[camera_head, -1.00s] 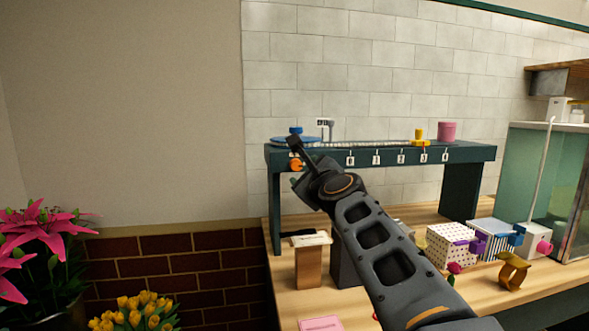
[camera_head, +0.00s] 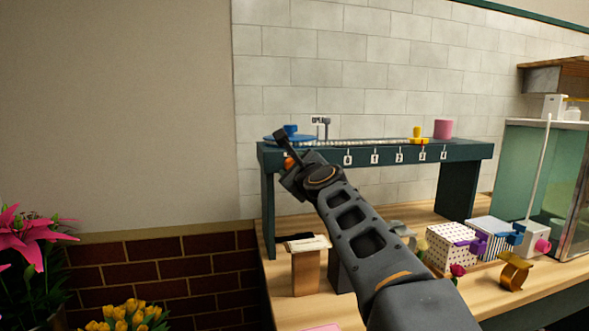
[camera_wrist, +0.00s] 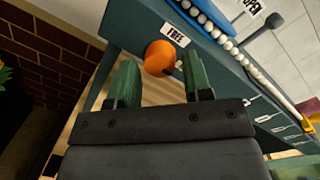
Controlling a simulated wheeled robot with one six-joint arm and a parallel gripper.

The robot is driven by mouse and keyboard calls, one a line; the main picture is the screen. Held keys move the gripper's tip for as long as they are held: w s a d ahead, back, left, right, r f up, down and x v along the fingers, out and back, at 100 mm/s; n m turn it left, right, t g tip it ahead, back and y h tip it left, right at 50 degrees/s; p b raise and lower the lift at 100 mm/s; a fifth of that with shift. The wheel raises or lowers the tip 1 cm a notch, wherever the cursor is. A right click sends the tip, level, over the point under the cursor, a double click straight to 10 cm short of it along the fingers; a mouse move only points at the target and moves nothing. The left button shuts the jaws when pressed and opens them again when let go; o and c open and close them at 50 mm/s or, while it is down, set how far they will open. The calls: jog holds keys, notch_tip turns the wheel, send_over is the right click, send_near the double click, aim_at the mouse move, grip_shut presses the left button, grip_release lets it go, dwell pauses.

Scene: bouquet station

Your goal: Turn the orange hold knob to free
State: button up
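The orange hold knob (camera_wrist: 160,58) sits on the front face of the dark teal shelf (camera_wrist: 228,72), below a white label reading FREE (camera_wrist: 177,36). My gripper (camera_wrist: 160,78) is open, its two green fingers apart, with the knob just beyond and between the fingertips in the wrist view. I cannot tell whether the fingers touch it. The knob's pointer is not clear.
A blue disc with a knob (camera_head: 290,135) and an upright lever (camera_head: 326,128) by an OPEN sign stand on the shelf. A yellow piece (camera_head: 417,134) and pink cup (camera_head: 443,129) stand farther right. Boxes (camera_head: 452,243) and a brown block (camera_head: 306,270) stand on the counter below.

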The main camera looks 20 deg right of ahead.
jog(key=c, duration=0.7)
jog(key=shift+o, duration=0.2)
jog(key=shift+n, duration=0.3)
jog(key=shift+a+r+n+g+h+p, duration=0.1)
jog(key=shift+n+g+h+p, duration=0.25)
jog(key=shift+n, duration=2.4)
jog(key=shift+d+n+g+h+p, duration=0.1)
jog(key=shift+n+p, duration=0.45)
jog(key=shift+n, duration=2.15)
jog(key=shift+a+r+n+g+h+p, duration=0.1)
jog(key=shift+n+g+h+p, duration=0.25)
jog(key=shift+n, duration=2.4)
